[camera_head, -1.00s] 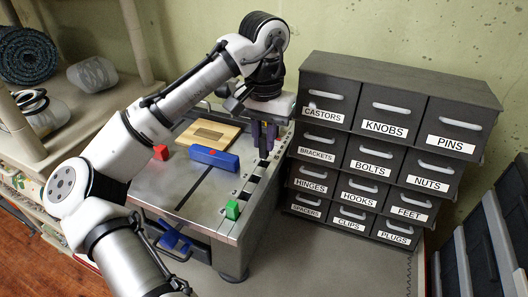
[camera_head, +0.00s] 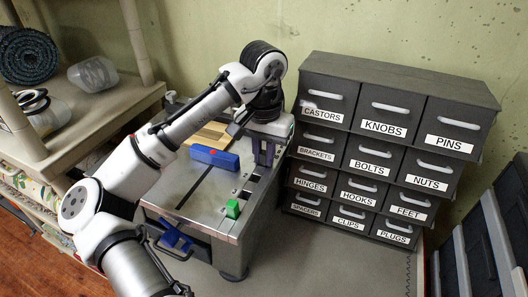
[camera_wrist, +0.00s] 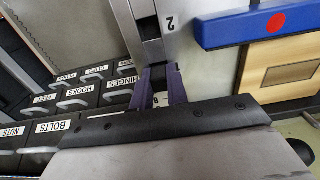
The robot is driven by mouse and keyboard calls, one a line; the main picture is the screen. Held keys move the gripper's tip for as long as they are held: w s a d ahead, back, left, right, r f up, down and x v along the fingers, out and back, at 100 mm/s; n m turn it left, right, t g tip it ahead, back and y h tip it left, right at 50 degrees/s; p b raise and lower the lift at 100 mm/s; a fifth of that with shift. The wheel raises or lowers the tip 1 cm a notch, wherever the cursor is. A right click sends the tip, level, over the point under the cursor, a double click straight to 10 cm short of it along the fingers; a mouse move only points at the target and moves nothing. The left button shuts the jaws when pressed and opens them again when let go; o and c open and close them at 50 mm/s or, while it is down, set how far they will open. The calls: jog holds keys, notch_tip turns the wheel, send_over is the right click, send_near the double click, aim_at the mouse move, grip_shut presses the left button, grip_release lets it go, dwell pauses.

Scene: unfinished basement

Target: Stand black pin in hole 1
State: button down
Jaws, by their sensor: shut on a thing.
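My gripper (camera_head: 264,158) is low over the far right of the metal bench's slotted edge strip, close to the drawer cabinet. In the wrist view its two purple fingers (camera_wrist: 160,90) are close together, shut on a dark thing that I take to be the black pin. The pin is mostly hidden by the fingers, so I cannot tell whether its lower end is inside a hole. A "2" label (camera_wrist: 170,23) shows on the bench edge. Another label sits between the fingers, mostly covered. Hole 1 is hidden beneath the gripper or not readable.
A blue block (camera_head: 214,158) with a red dot lies beside a wooden board (camera_head: 212,134). A green block (camera_head: 232,209) sits at the bench's near right edge. The dark drawer cabinet (camera_head: 345,128) stands close on the right.

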aim_at(264, 153)
jog(key=shift+s+f, duration=0.15)
jog(key=shift+f, duration=0.4)
jog(key=c, duration=1.5)
grip_release()
jog(key=shift+o, duration=0.6)
jog(key=shift+r, duration=0.25)
notch_tip(264, 153, up, 13)
jog(key=shift+w, duration=0.2)
jog(key=shift+s+f, duration=0.1)
jog(key=shift+f, duration=0.05)
